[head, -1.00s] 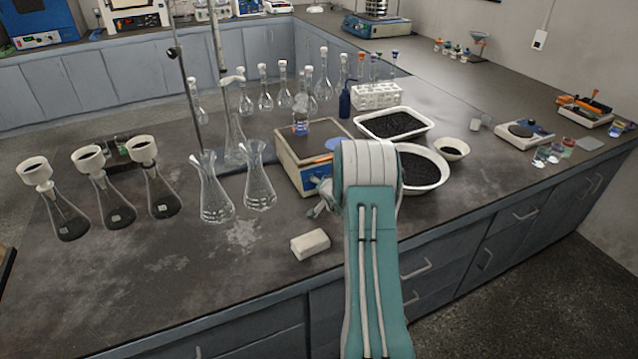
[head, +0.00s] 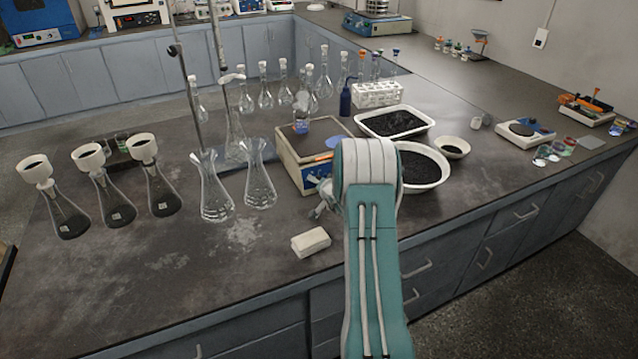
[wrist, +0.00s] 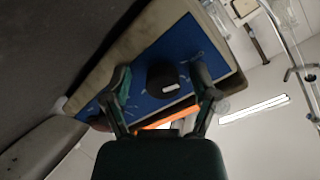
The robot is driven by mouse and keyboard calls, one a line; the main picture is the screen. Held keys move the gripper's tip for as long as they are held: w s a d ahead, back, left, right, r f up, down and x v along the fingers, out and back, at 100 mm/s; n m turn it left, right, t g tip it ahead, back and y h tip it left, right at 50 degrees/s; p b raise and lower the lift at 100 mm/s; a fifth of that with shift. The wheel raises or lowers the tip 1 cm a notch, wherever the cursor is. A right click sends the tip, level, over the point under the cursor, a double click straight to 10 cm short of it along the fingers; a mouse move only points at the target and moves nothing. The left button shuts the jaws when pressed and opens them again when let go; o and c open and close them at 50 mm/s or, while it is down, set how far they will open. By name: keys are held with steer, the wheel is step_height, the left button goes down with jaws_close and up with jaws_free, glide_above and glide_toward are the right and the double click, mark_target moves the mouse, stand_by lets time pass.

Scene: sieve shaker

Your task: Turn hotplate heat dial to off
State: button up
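The hotplate (head: 290,165) is a beige box with a blue front panel, left of my arm in the head view. In the wrist view its blue panel (wrist: 187,48) shows tilted, with a round black heat dial (wrist: 162,80) bearing a small white mark. My gripper (wrist: 160,70) is open, with one finger on each side of the dial. Gaps show between the fingers and the dial; I cannot tell the depth between them. In the head view my gripper (head: 325,203) is partly hidden by my arm, close to the hotplate's front, and the dial is not discernible.
Two empty conical flasks (head: 260,185) stand left of the hotplate. A white block (head: 311,242) lies in front near the bench edge. White basins of black grains (head: 425,150) stand to the right. A retort stand (head: 190,110) rises at the left.

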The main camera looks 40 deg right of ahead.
steer(key=shift+s+r, duration=0.1)
steer(key=shift+s+r, duration=0.2)
steer(key=shift+s, duration=0.1)
steer(key=v, duration=1.1)
steer(key=shift+f, duration=0.2)
steer(key=shift+a, duration=0.15)
